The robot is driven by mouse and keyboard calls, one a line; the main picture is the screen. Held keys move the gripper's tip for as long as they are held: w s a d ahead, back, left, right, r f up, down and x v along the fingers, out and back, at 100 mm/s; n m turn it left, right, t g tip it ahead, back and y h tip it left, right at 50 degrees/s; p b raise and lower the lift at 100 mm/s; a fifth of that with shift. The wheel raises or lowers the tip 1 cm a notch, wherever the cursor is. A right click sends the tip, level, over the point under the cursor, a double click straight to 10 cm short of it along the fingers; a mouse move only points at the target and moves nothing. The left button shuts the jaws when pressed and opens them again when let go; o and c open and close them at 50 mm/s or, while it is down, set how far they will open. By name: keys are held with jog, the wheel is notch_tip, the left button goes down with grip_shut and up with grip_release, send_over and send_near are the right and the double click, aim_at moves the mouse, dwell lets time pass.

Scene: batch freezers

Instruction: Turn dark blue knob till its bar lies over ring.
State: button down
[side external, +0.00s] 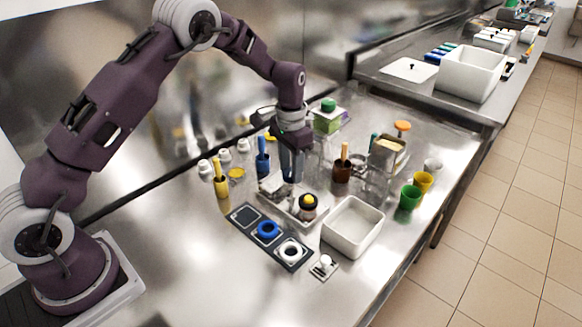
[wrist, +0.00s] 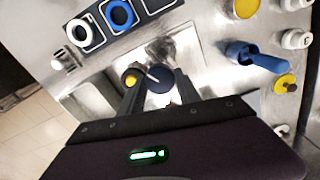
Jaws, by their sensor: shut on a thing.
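The dark blue knob (wrist: 158,80) shows in the wrist view as a round dark cap with a pale bar line across it. The bar points up and left in that view. My gripper (wrist: 157,92) has one finger on each side of the knob and is shut on it. In the side external view my gripper (side external: 290,176) points down over the pale metal base, and its fingers hide the knob. I cannot make out a ring mark beside the knob; the fingers may cover it.
A yellow-topped black piece (side external: 308,202) stands close to my gripper. A white bin (side external: 340,246) is to its right. A dark panel (side external: 279,242) with blue and white rings lies in front. Yellow (side external: 221,186) and blue (side external: 262,163) cups with handles stand left. Bare steel lies at the front.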

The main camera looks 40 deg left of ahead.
jog(key=n, duration=0.5)
jog(key=shift+n, duration=0.3)
jog(key=n, duration=0.5)
jog(key=shift+n, duration=0.6)
jog(key=c, duration=0.9)
grip_release()
jog(key=shift+o, duration=0.2)
notch_tip(320, 180, up, 7)
jog(key=shift+r, duration=0.1)
